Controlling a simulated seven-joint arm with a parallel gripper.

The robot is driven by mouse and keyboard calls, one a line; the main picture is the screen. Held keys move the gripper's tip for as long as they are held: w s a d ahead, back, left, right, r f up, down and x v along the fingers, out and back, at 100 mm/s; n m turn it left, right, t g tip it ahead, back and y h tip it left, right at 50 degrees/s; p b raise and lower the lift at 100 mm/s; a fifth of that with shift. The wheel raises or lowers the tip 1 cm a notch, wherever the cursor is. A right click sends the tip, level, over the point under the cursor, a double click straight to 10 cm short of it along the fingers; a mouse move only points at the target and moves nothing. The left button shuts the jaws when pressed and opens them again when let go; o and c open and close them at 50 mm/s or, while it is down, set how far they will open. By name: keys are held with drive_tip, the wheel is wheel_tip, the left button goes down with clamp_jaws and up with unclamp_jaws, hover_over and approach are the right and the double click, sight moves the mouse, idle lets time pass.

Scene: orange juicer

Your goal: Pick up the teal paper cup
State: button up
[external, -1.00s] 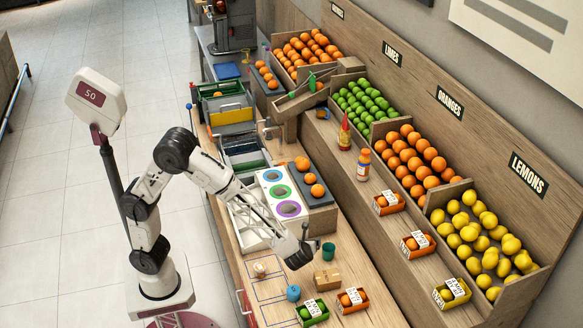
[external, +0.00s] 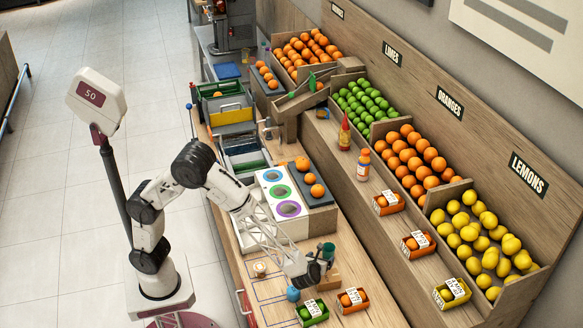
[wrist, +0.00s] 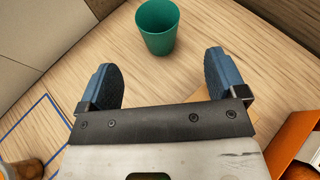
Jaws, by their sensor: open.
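The teal paper cup (wrist: 158,30) stands upright and empty on the wooden counter, ahead of my fingertips in the wrist view. In the external view the teal paper cup (external: 328,249) shows just behind my gripper (external: 318,266). My gripper (wrist: 162,72) is open, with its two blue fingers spread apart and nothing between them. The cup lies beyond the gap between the fingers, a little apart from them.
A cardboard box (external: 332,280) is partly hidden by my gripper. A blue round item (external: 293,293), a crate of limes (external: 312,312) and a crate of oranges (external: 352,300) stand nearby. A panel with coloured rings (external: 280,192) stands behind.

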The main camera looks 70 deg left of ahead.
sight(327, 244)
drive_tip(key=shift+x, duration=2.95)
drive_tip(key=shift+a, duration=0.1)
drive_tip(key=shift+x, duration=2.55)
drive_tip(key=shift+s+f, duration=0.15)
drive_tip(key=c, duration=0.9)
drive_tip(key=shift+c, duration=0.2)
drive_tip(key=shift+r, duration=0.65)
drive_tip(key=shift+s+r, duration=0.15)
drive_tip(key=shift+r, duration=0.45)
drive_tip(key=shift+s+r, duration=0.2)
drive_tip(key=shift+r, duration=0.35)
drive_tip(key=s+a+r, duration=0.1)
drive_tip(key=s+a, duration=0.3)
drive_tip(key=s, duration=1)
drive_tip(key=shift+s+r, duration=0.2)
drive_tip(key=shift+s, duration=0.2)
